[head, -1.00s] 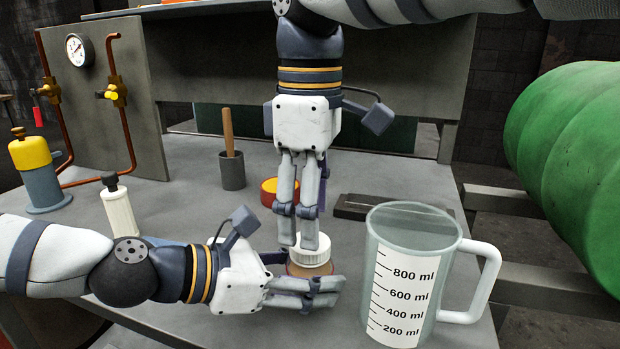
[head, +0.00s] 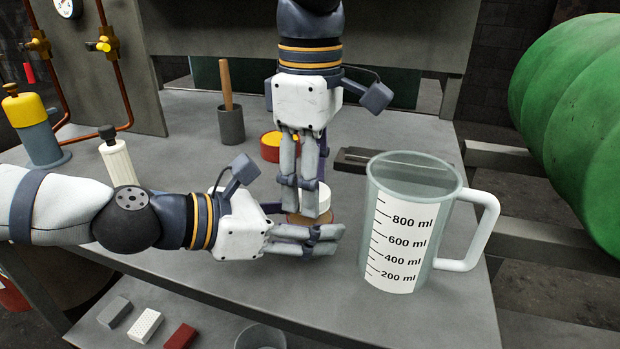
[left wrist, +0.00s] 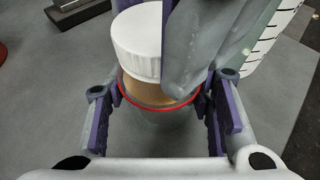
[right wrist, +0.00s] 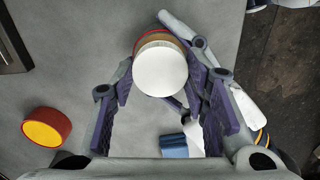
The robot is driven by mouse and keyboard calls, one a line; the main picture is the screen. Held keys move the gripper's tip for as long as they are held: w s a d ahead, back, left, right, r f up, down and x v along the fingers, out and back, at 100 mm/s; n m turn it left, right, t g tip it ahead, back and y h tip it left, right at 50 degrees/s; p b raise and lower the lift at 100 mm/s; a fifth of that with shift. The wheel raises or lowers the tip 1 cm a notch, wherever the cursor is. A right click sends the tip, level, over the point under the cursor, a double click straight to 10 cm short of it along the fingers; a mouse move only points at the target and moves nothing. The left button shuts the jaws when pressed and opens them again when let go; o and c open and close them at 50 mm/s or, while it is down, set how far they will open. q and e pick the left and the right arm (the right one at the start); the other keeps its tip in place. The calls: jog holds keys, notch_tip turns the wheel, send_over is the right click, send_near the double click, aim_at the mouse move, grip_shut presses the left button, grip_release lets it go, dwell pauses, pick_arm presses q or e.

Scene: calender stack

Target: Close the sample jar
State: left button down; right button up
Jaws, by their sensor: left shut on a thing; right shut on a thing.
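The sample jar (left wrist: 138,92) has tan contents and a red ring, and stands upright on the bench between the fingers of my left gripper (head: 318,238), which is shut on it from the left. The white ribbed lid (left wrist: 137,45) is at the jar's mouth. It appears slightly off-centre, and I cannot tell whether it is seated or just above. My right gripper (head: 308,205) points down from above and is shut on the lid, which shows as a plain white disc in the right wrist view (right wrist: 160,71). Fingers hide part of lid and jar in the head view.
A large measuring jug (head: 376,205) stands close to the right of the jar. Behind are a red-and-yellow round container (head: 271,151), a grey mortar with pestle (head: 231,126) and a dark flat block (head: 352,159). A white bottle (head: 118,162) stands behind my left arm.

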jog(key=m, duration=0.4)
jog(key=o, duration=1.3)
jog(key=shift+c, duration=0.2)
jog(key=shift+r, duration=2.25)
jog(key=shift+c, duration=0.2)
